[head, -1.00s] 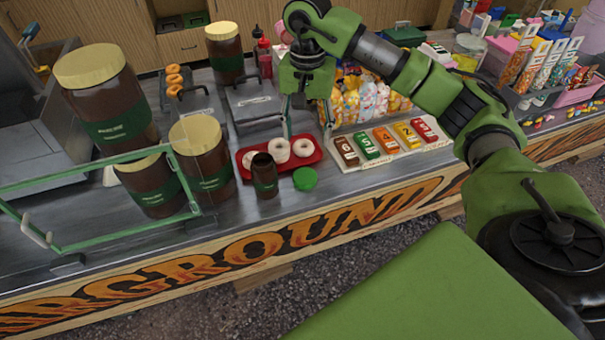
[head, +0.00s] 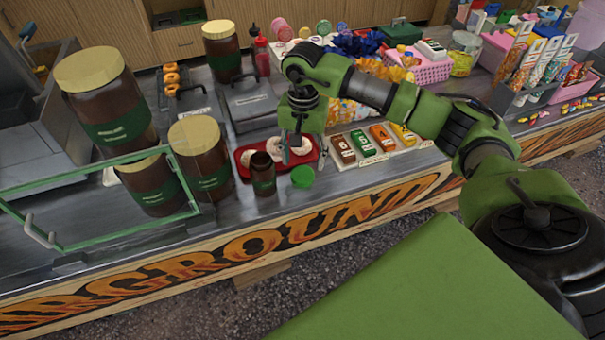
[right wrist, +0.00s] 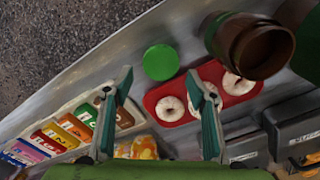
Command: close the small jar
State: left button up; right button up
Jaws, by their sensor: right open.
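The small brown jar (head: 263,175) stands open and upright on the counter, in front of the red tray (head: 241,151). It also shows from above in the right wrist view (right wrist: 262,48), with its dark mouth uncovered. The green lid (head: 302,176) lies on the counter just right of the jar; in the right wrist view the lid (right wrist: 161,62) shows ahead of my fingertips. My right gripper (head: 304,158) is open and empty, pointing down above the tray area behind the lid. Its two spread fingers also show in the right wrist view (right wrist: 159,82). My left gripper is out of view.
White-iced donuts (right wrist: 170,109) lie on the red tray. Large jars with cream lids (head: 201,155) and a glass guard (head: 100,195) stand to the left. A row of coloured bars (head: 362,143) lies to the right. The counter's front edge is close to the lid.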

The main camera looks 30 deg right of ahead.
aim_at(302, 175)
notch_tip(302, 175, down, 5)
jog(key=shift+a+r+p, duration=0.15)
jog(key=shift+r+p, duration=0.05)
jog(key=shift+p, duration=0.95)
jog(key=shift+f, duration=0.3)
jog(key=shift+c, duration=0.4)
jog(key=c, duration=0.4)
